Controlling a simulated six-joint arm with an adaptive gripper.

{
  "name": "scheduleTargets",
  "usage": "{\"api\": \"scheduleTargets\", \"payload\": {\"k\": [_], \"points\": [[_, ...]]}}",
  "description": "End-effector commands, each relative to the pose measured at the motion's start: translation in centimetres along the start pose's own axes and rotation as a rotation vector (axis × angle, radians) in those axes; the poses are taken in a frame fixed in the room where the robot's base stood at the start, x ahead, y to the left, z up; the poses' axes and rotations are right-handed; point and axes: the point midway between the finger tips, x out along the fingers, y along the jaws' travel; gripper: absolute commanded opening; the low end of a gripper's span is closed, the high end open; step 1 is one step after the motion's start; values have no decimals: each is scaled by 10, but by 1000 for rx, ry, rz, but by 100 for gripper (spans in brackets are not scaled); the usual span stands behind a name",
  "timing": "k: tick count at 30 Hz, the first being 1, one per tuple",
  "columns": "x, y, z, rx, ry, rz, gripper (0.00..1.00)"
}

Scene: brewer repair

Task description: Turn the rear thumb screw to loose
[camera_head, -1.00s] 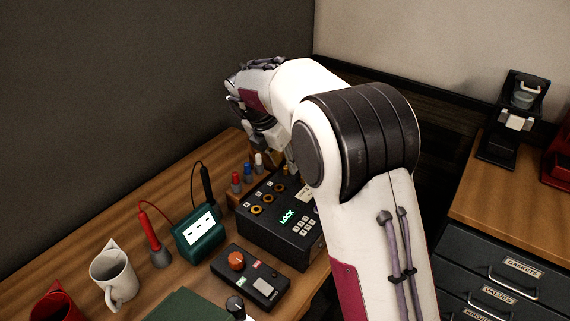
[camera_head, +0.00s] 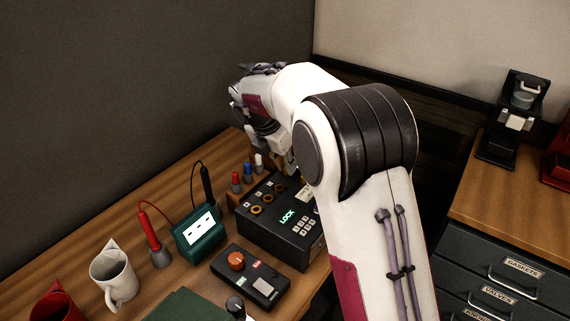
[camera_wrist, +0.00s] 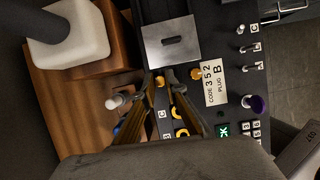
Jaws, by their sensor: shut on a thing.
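A brass thumb screw (camera_wrist: 159,81) sits at the edge of a grey slotted plate (camera_wrist: 170,42) on the black box, on the side of the wooden plug rack. My gripper (camera_wrist: 161,79) is shut on this screw, its two fingertips on either side of it. A second brass thumb screw (camera_wrist: 196,73) stands free beside the plate, to the right of the fingers. In the head view the black box (camera_head: 290,247) shows a green LOCK display (camera_head: 287,216). My wrist hangs over its back part there, and my fingertips are hidden.
A wooden rack with red, blue and white plugs (camera_head: 236,182) stands beside the box. A label (camera_wrist: 213,84) reads "CODE 352 PLUG B".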

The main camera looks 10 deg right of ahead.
Motion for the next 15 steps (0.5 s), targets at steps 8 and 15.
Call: {"api": "scheduleTargets", "payload": {"k": [8, 15], "points": [[0, -1, 0, -89, 2, 37, 0], [0, -1, 0, -104, 1, 43, 0]]}}
